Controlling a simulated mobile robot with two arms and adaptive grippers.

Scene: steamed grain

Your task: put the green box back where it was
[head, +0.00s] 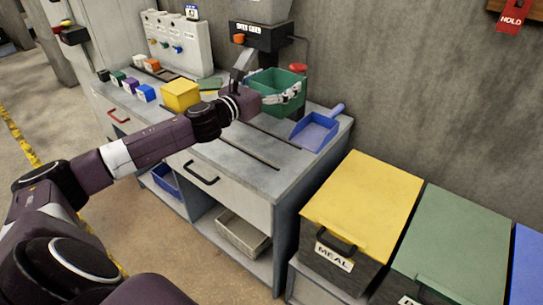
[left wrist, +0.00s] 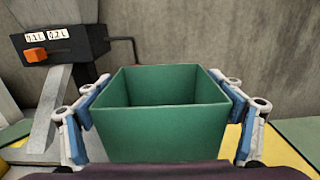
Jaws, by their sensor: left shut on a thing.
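The green box (head: 262,80) is an open-topped square bin, held upright at the back of the grey workbench, by the machine with the orange knob. My left gripper (head: 281,96) is shut on it. In the left wrist view the green box (left wrist: 150,135) sits between the blue-padded fingers of the gripper (left wrist: 163,100), one on each side. Its inner walls look bare; its floor is hidden. I cannot tell whether its underside touches anything. My right gripper is not in view.
A yellow box (head: 180,95) and several small coloured blocks stand on the workbench (head: 235,150) to the left. A blue dustpan (head: 314,131) lies at its right end. The dispenser-like machine (head: 262,36) stands close behind the box. Lidded bins (head: 365,200) stand at right.

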